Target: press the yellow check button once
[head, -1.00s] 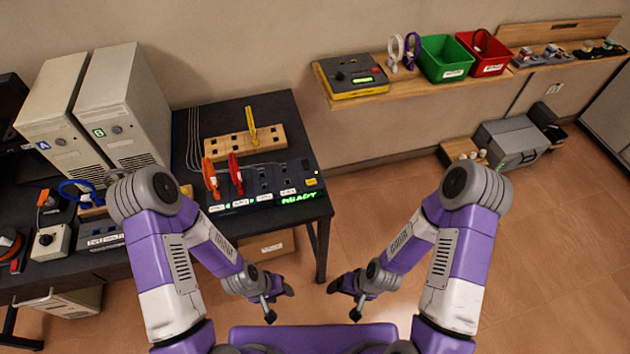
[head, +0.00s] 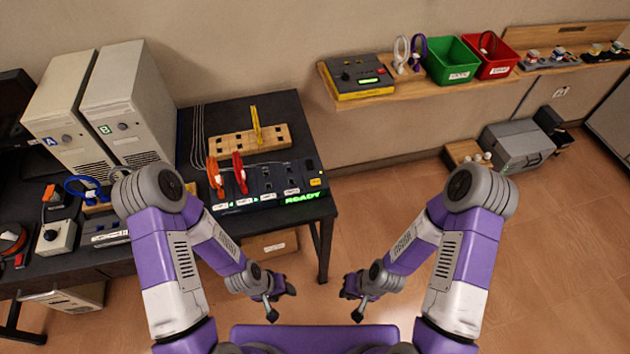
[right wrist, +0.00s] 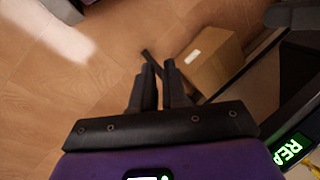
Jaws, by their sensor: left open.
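The small yellow check button (head: 316,182) is at the right end of the dark panel (head: 266,181) on the black table. A green READY display (head: 302,198) glows just below it. My left gripper (head: 281,303) is open and empty, low in front of the table. My right gripper (head: 352,302) is to its right, over the floor, with a gap between its empty fingers. Its fingers also show in the right wrist view (right wrist: 158,85). Both grippers are well away from the button. The button's markings are too small to read.
Orange and red clips (head: 240,173) stand on the panel's left part. A wooden block (head: 230,144) with a yellow clip lies behind. Two computer towers (head: 125,105) stand left. A wall shelf (head: 400,88) carries a device and bins. A cardboard box (right wrist: 213,60) sits under the table.

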